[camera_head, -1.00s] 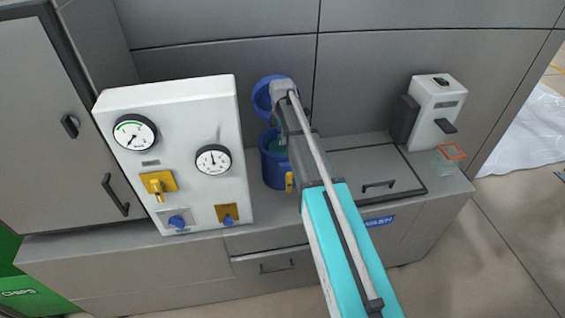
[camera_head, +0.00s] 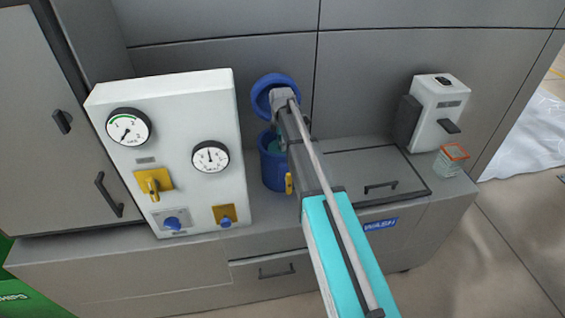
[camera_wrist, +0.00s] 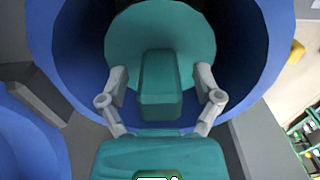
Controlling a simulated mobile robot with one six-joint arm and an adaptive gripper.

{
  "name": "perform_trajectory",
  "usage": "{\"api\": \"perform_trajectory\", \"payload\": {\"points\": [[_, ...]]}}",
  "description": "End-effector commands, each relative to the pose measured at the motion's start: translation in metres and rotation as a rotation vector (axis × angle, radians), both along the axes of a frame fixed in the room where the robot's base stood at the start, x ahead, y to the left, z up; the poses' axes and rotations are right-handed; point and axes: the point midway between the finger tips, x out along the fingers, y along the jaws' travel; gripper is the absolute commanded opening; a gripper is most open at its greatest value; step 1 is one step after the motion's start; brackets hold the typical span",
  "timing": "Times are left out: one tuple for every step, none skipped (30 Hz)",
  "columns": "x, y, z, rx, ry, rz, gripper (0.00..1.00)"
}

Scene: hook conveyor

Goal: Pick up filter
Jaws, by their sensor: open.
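The filter is a teal round disc with a block-shaped handle (camera_wrist: 160,88), seated inside a blue round housing (camera_wrist: 262,50) in the wrist view. My gripper (camera_wrist: 161,76) is open, with one grey finger on each side of the handle. Gaps show between the fingers and the handle, so I see no grip on it. In the head view, the blue housing (camera_head: 275,172) stands on the counter with a little teal showing inside. My arm hides most of the filter and the fingers there.
A blue round lid (camera_head: 259,98) stands raised behind the housing. A white gauge panel (camera_head: 180,110) with yellow and blue knobs is close on the left. A white dispenser (camera_head: 438,105) and a small clear container with an orange rim (camera_head: 453,152) are at the right.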

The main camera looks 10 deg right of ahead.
Motion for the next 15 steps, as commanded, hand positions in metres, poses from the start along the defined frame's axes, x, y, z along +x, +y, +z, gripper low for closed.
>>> {"api": "perform_trajectory", "payload": {"points": [[0.0, 0.0001, 0.0, 0.0, 0.0, 0.0, 0.83], [0.0, 0.0002, 0.0, 0.0, 0.0, 0.0, 0.83], [0.0, 0.0002, 0.0, 0.0, 0.0, 0.0, 0.83], [0.0, 0.0002, 0.0, 0.0, 0.0, 0.0, 0.83], [0.0, 0.0002, 0.0, 0.0, 0.0, 0.0, 0.83], [0.0, 0.0003, 0.0, 0.0, 0.0, 0.0, 0.83], [0.0, 0.0003, 0.0, 0.0, 0.0, 0.0, 0.83], [0.0, 0.0003, 0.0, 0.0, 0.0, 0.0, 0.81], [0.0, 0.0003, 0.0, 0.0, 0.0, 0.0, 0.74], [0.0, 0.0004, 0.0, 0.0, 0.0, 0.0, 0.68], [0.0, 0.0004, 0.0, 0.0, 0.0, 0.0, 0.62], [0.0, 0.0004, 0.0, 0.0, 0.0, 0.001, 0.55], [0.0, 0.0004, 0.0, 0.0, 0.0, 0.0, 0.49], [0.0, 0.0004, 0.0, 0.0, 0.0, 0.0, 0.44], [0.0, 0.0004, 0.0, 0.0, 0.0, 0.001, 0.36]]}}
